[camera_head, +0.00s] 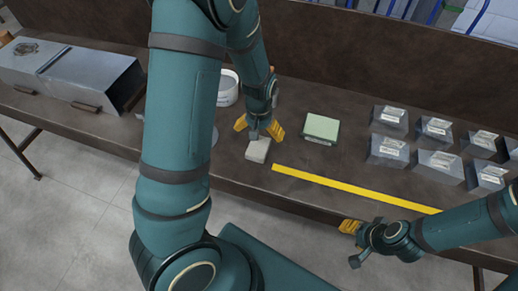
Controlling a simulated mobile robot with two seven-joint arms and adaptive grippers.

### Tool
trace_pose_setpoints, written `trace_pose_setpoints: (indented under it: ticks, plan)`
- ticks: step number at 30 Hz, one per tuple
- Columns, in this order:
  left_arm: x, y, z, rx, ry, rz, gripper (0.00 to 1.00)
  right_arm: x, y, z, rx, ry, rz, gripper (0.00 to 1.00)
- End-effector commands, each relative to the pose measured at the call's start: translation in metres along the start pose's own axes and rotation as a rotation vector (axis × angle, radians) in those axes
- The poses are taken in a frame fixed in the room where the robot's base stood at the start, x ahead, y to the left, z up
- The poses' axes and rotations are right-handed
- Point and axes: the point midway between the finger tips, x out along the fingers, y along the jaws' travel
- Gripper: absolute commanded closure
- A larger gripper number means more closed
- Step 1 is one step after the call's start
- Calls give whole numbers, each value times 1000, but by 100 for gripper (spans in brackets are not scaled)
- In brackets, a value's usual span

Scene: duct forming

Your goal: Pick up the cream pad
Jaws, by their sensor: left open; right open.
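The cream pad (258,150) is a small pale block lying on the brown table, left of the yellow strip. My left gripper (259,132), with yellow fingers spread wide, is directly over or just behind the pad. Its fingers are open, and I cannot tell whether they touch the pad. My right gripper (350,228) is open and empty at the table's front edge on the right, away from the pad.
A pale green pad (321,128) lies right of my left gripper. A yellow strip (350,187) runs along the front. Several labelled grey metal blocks (388,151) stand at right. A white round container (228,88) and a metal duct (85,75) are at left.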

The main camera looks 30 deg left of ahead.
Motion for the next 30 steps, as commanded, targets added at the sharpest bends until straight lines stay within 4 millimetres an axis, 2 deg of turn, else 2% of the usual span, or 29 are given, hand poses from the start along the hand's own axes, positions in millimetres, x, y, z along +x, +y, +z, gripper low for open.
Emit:
trace_pose_setpoints:
  ticks: [1,3,11,21,28,29,30]
  plan:
    - [10,0,0,0,-2,-1,0,3,1,1,-1,-2,0,53]
    - [17,0,0,0,-1,0,0,5,2,2,-1,-4,0,53]
    - [30,0,-1,-1,1,0,0,7,3,3,-2,-7,-1,53]
    - [74,-2,-4,0,-1,0,0,18,7,8,-5,-17,-2,53]
    - [75,-2,-4,0,2,1,0,17,6,8,-5,-18,-2,53]
    - [75,-2,-4,0,2,1,4,17,6,8,-5,-18,-2,53]
    - [75,-2,-4,0,2,1,18,17,6,8,-5,-18,-2,53]
